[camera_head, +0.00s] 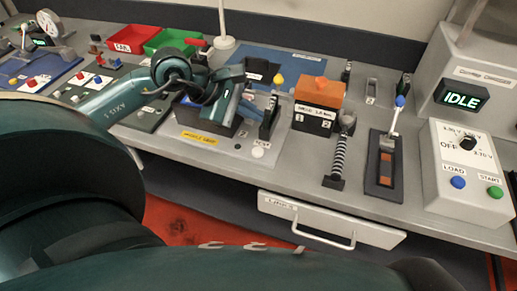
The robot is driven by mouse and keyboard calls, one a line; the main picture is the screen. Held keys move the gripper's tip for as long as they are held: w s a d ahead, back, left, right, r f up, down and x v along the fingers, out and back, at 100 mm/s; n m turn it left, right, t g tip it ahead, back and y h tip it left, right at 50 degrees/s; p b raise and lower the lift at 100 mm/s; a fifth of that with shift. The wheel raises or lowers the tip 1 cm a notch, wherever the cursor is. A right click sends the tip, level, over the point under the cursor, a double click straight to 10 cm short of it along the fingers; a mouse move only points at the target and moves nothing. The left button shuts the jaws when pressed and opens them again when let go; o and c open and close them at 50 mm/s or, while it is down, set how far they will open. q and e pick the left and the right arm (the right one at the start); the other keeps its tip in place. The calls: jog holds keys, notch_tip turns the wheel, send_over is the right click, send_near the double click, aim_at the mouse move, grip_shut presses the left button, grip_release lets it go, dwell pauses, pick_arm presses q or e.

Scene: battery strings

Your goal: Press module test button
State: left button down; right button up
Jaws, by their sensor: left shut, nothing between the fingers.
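My left arm reaches in from the left over the bench. My left gripper (248,108) is shut and empty, above a dark module block (208,119). That block stands on a grey plate with a yellow label (199,138), which seems to read "MODULE DOCK". A round white button (257,152) sits at the plate's front right, apart from the gripper and nearer the bench edge. I cannot read a label that names it the test button. The gripper and wrist hide part of the block and the plate's back. My right gripper is not in view.
An upright lever with a yellow knob (278,80) stands just right of the gripper. Further right are an orange-topped box (319,92), a spring-like post (339,155), a blue-knobbed lever (397,115) and a control box (465,190). Red (132,38) and green (172,40) bins stand behind.

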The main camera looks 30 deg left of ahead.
pick_arm(q)
jog(key=f, duration=0.2)
jog(key=b, duration=0.4)
send_over(253, 151)
notch_tip(253, 151, down, 6)
jog(key=shift+r, duration=0.15)
jog(key=shift+f+b, duration=0.5)
jog(key=shift+b, duration=0.05)
jog(key=shift+r, duration=0.1)
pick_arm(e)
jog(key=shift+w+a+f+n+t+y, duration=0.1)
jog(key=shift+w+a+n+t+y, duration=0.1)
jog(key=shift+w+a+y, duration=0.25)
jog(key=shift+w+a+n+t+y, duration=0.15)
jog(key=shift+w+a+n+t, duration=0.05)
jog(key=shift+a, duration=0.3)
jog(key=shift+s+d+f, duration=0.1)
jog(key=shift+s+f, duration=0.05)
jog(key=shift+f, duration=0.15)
